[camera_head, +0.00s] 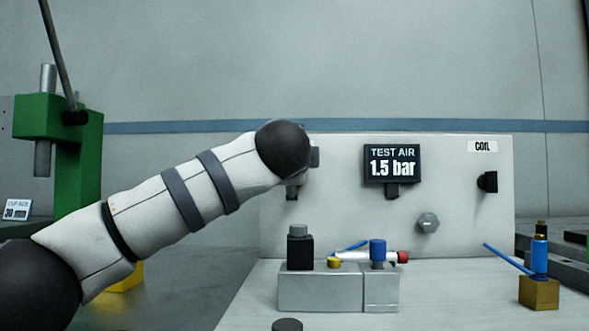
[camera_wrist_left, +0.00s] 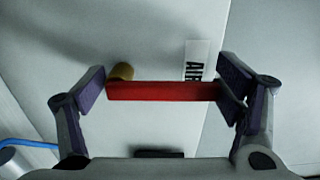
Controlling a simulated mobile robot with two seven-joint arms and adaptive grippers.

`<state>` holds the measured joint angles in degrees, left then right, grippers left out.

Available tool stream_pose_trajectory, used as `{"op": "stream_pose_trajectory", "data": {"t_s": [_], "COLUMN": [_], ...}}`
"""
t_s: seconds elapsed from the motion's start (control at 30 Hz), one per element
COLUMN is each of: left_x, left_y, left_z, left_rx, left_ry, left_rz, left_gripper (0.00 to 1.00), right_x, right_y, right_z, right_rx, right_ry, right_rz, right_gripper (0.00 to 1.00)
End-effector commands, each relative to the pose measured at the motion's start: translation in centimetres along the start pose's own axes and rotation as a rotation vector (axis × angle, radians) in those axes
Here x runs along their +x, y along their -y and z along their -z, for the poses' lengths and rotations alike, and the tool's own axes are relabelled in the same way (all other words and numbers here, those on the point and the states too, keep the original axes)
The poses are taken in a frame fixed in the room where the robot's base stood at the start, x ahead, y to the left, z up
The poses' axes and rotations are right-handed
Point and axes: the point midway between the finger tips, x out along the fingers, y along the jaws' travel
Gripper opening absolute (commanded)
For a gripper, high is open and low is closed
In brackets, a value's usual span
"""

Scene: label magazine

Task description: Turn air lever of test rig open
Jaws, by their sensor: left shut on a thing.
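The air lever (camera_wrist_left: 160,91) is a red bar in the left wrist view, lying straight across the picture. A brass stem (camera_wrist_left: 122,72) shows by its left end, and an "AIR" label (camera_wrist_left: 197,62) is on the pale panel behind it. My left gripper (camera_wrist_left: 163,88) is shut on the lever, its pads at the bar's two ends. In the head view my left arm hides the lever and nearly all of the gripper. The test rig panel (camera_head: 340,220) carries a display (camera_head: 392,164) reading "TEST AIR 1.5 bar". My right gripper is not in view.
A metal block (camera_head: 320,291) with valve parts stands on the rig's bench in front of the panel. A brass block (camera_head: 539,293) with a blue part and blue lever stands right. A knob (camera_head: 428,222) sticks out of the panel. A green press (camera_head: 75,150) stands left.

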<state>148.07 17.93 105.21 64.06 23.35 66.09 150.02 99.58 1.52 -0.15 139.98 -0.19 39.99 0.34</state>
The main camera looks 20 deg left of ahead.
Motion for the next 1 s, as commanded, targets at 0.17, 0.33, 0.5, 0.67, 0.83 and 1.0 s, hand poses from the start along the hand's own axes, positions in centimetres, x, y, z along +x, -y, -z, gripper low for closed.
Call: {"op": "stream_pose_trajectory", "data": {"t_s": [0.17,0.33,0.5,0.67,0.83,1.0], "left_x": [-0.2,-0.2,-0.2,-0.2,-0.1,-2.0], "left_y": [1.0,1.1,1.0,0.8,0.5,0.5], "left_z": [-0.1,-0.2,-0.2,-0.1,-0.1,-0.1], "left_rx": [-0.013,-0.014,-0.013,-0.011,-0.008,-0.007], "left_ry": [-0.003,-0.003,-0.002,-0.002,-0.001,-0.004], "left_rz": [0.021,0.021,0.02,0.015,0.011,0.012], "left_gripper": [0.34,0.34,1.0,1.0,1.0,1.0], "right_x": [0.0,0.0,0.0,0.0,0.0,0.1], "right_y": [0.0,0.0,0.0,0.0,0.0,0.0], "right_z": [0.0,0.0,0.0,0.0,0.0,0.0], "right_rx": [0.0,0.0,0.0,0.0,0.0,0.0], "right_ry": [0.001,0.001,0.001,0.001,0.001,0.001], "right_rz": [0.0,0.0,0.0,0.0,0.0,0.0], "right_gripper": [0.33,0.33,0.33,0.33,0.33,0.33]}}
